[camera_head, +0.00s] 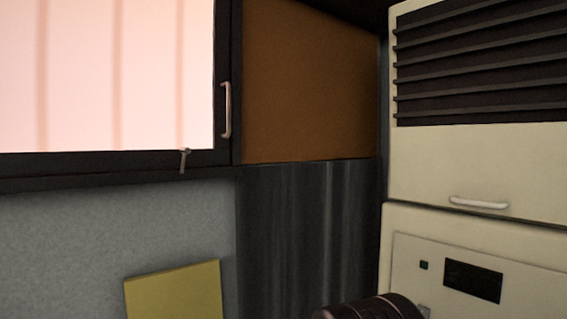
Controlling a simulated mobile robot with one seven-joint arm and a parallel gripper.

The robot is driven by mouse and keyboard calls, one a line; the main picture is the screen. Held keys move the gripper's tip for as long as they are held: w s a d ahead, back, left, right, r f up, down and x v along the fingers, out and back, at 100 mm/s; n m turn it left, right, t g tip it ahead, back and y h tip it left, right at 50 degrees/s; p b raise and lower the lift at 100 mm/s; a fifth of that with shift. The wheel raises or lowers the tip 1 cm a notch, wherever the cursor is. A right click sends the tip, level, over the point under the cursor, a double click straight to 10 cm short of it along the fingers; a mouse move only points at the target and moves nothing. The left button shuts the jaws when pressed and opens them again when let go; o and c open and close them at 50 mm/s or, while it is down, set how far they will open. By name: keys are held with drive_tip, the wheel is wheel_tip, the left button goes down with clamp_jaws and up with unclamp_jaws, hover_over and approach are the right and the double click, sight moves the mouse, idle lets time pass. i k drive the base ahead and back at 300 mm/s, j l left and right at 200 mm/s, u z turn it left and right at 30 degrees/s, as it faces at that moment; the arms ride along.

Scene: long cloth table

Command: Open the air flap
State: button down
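No part is plainly marked as the air flap. A cream unit on the right has dark horizontal louvre slats (480,62) across its upper front. Below the slats is a flat cream panel (440,160) with a pale horizontal bar handle (478,203) near its lower edge; the panel looks closed. On the left, a dark-framed window (110,75) with a bright pinkish pane has a pale vertical handle (226,110) and a small metal latch (184,160) at its lower edge; it looks shut.
Under the louvred unit is a cream front with a dark display (473,280). A yellow panel (174,293) stands at the lower left before a grey wall.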

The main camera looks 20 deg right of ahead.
sight(516, 170)
drive_tip(key=z, duration=1.65)
